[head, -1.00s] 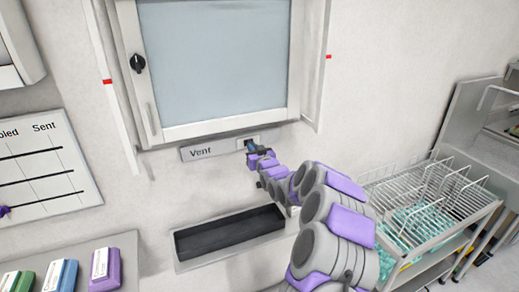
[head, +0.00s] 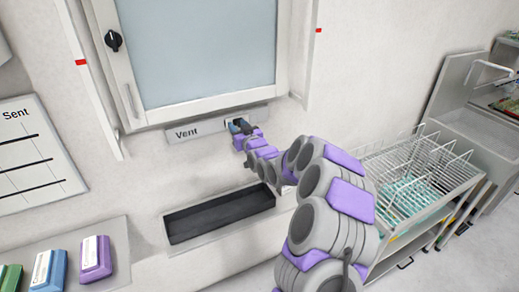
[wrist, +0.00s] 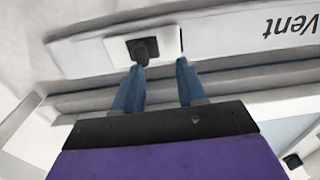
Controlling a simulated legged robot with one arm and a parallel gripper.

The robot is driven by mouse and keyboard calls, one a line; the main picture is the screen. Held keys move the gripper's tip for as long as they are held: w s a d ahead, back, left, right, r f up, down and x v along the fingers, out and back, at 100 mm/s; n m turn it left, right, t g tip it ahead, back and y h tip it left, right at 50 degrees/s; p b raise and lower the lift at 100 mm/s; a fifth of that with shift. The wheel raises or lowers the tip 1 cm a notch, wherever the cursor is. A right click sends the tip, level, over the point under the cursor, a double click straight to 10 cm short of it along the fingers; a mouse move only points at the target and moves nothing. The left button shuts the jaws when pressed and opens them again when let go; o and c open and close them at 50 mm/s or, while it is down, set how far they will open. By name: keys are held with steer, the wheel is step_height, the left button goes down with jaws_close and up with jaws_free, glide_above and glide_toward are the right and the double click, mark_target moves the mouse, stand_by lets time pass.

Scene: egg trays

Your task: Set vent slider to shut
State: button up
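The vent strip (head: 187,133) is a light bar labelled "Vent" under the framed window. In the wrist view it appears upside down, with a white slider plate (wrist: 92,58). A black slider knob (wrist: 147,48) stands in a dark square opening in that plate. My gripper (wrist: 160,66) is open, with two blue fingers apart and nothing clearly held. The knob lies just beyond the left fingertip, partly over the gap; I cannot tell whether they touch. In the head view my gripper (head: 238,127) is at the right end of the strip and hides most of the slider.
A framed window panel (head: 195,50) with a black knob (head: 114,40) is above. A black recessed tray (head: 220,215) lies below. A wire rack cart (head: 400,165) stands at right. Coloured blocks, including a purple one (head: 96,258), sit lower left.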

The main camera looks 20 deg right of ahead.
steer(key=s+d+f+p, duration=0.1)
steer(key=s, duration=1.6)
steer(key=shift+d, duration=0.4)
steer(key=shift+d, duration=0.1)
steer(key=s+a+f+n+g, duration=0.1)
steer(key=s+a+f+g, duration=0.4)
steer(key=s+a+g, duration=0.4)
steer(key=s+a+r+g, duration=0.1)
steer(key=s+a+g, duration=0.1)
steer(key=s, duration=0.9)
steer(key=s+a+r+m+g, duration=0.1)
steer(key=s+g, duration=0.4)
steer(key=s, duration=0.6)
steer(key=s+a+r+g, duration=0.2)
steer(key=s+a+g, duration=0.2)
steer(key=s, duration=0.8)
steer(key=shift+m+h, duration=0.3)
